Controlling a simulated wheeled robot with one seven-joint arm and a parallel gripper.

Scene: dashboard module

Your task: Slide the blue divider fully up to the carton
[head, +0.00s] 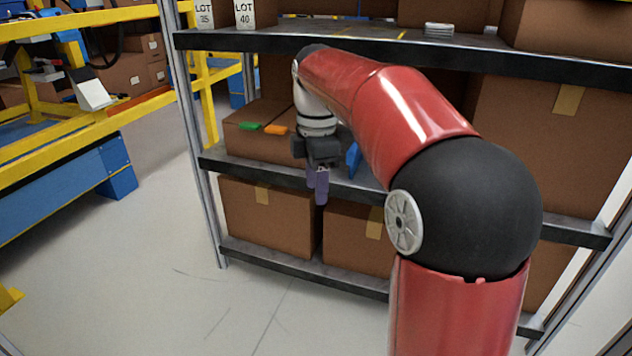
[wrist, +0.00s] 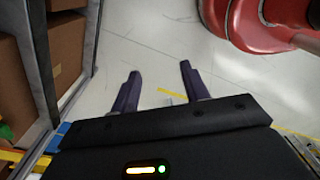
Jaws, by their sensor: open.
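The blue divider (head: 353,160) stands on the middle shelf, partly hidden behind my arm. A brown carton (head: 262,148) sits on the same shelf to its left, with a green item (head: 250,126) and an orange item (head: 276,130) on top. My wrist covers the space between carton and divider, so the gap cannot be judged. My gripper (head: 320,198) hangs in front of the shelf edge, fingers pointing down, apart from the divider. In the wrist view my gripper (wrist: 159,70) is open and empty, with bare floor beyond its fingers.
The dark shelf edge (head: 225,162) runs just behind my gripper. Large cartons (head: 268,215) fill the lower shelf, and a big carton (head: 555,140) stands at the right. A yellow rack (head: 90,145) is at the left. The floor (head: 150,260) in front is clear.

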